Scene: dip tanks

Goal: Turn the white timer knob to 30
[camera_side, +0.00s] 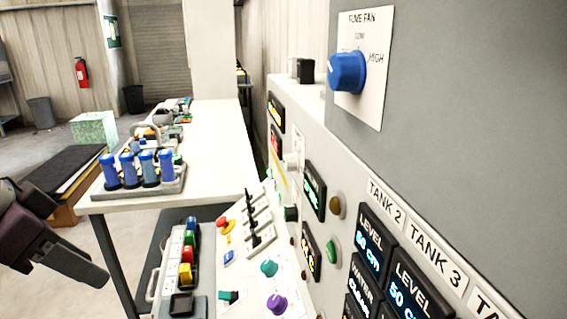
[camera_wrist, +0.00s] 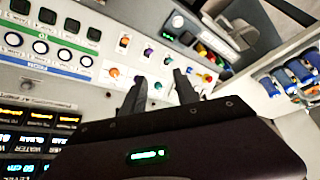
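My gripper (camera_wrist: 159,77) shows in the wrist view with its two dark fingers spread apart and nothing between them. In the side view my gripper (camera_side: 98,278) is at the lower left, in the air and well away from the control panel. I cannot single out the white timer knob for sure. In the wrist view a row of small round white dials with dark rims (camera_wrist: 40,47) is at the upper left, and a lone white round part (camera_wrist: 177,21) is at the top. Their markings are too small to read.
A blue fume fan knob (camera_side: 347,72) juts from the grey wall panel. The sloped console carries a teal knob (camera_side: 269,267) and a purple knob (camera_side: 277,303). A white table (camera_side: 215,140) holds a rack of blue cylinders (camera_side: 147,168).

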